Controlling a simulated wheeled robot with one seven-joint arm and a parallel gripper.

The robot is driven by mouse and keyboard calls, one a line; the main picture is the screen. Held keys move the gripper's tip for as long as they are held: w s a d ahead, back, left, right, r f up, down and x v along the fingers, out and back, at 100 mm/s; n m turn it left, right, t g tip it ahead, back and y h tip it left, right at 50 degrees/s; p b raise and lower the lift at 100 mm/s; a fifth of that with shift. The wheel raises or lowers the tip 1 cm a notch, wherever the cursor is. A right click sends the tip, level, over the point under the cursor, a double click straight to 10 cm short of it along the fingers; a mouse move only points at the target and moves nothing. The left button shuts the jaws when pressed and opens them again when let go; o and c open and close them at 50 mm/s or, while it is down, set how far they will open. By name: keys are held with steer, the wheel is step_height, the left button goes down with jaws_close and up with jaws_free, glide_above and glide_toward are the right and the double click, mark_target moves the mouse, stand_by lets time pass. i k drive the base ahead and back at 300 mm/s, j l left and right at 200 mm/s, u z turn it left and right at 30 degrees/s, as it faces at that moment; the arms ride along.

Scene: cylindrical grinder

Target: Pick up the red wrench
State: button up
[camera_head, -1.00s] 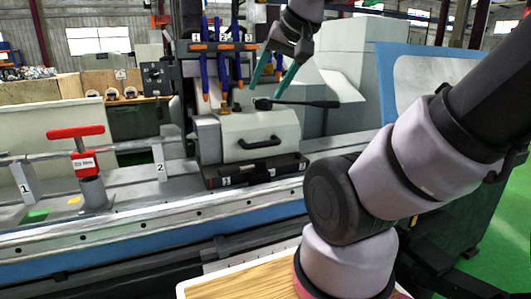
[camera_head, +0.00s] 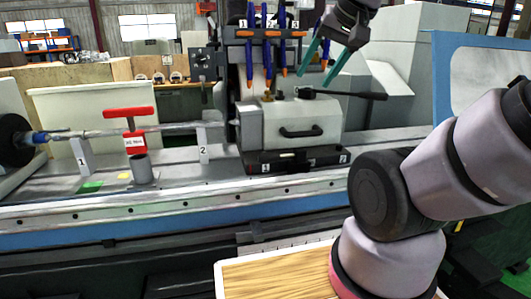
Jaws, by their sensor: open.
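The red wrench (camera_head: 129,112) is a red T-handle tool with a white label on its stem. It stands upright in a grey cylindrical holder (camera_head: 140,169) on the machine bed, left of the middle. My gripper (camera_head: 314,82) is at the upper right, above the grey box-shaped unit with a black handle. Its two teal fingers are apart with nothing between them. It is well to the right of the wrench and higher.
Numbered stands 1 (camera_head: 82,156) and 2 (camera_head: 203,143) flank the wrench. The grey unit (camera_head: 290,130) has a black lever (camera_head: 350,94) sticking out right. Blue-handled tools (camera_head: 267,45) hang behind. A wooden board (camera_head: 275,276) lies in front.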

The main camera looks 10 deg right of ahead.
mark_target(134, 140)
steer(key=j+u, duration=0.1)
steer(key=j, duration=0.15)
steer(key=j+u, duration=0.4)
steer(key=i+j+u, duration=0.1)
steer(key=j+u, duration=0.25)
steer(key=i+j+u, duration=0.1)
steer(key=j+u, duration=0.15)
steer(key=u, duration=0.15)
